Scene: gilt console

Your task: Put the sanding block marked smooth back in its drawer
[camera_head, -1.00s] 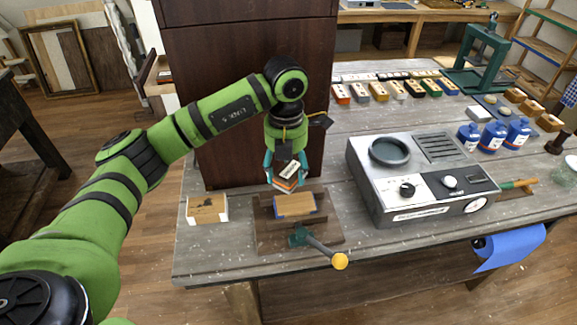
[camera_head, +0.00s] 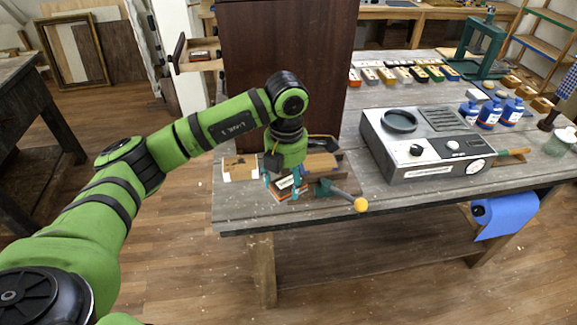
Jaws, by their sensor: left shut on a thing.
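My left gripper (camera_head: 282,184) is shut on a sanding block (camera_head: 289,191), a small block with a white label and an orange-brown lower layer. The label is too small to read. The gripper points down and holds the block near the bench's front edge, just left of the vise; I cannot tell whether it touches the bench. An open drawer (camera_head: 201,66) juts out left of the tall dark cabinet (camera_head: 283,60), with a small block-like thing (camera_head: 200,55) inside. My right gripper is not in view.
The vise handle (camera_head: 345,196) with a yellow knob sticks out at the bench's front. A wood block (camera_head: 240,170) lies left of the gripper. A grey machine (camera_head: 420,145) stands to the right, with several coloured blocks (camera_head: 400,75) behind it. Open floor lies left of the bench.

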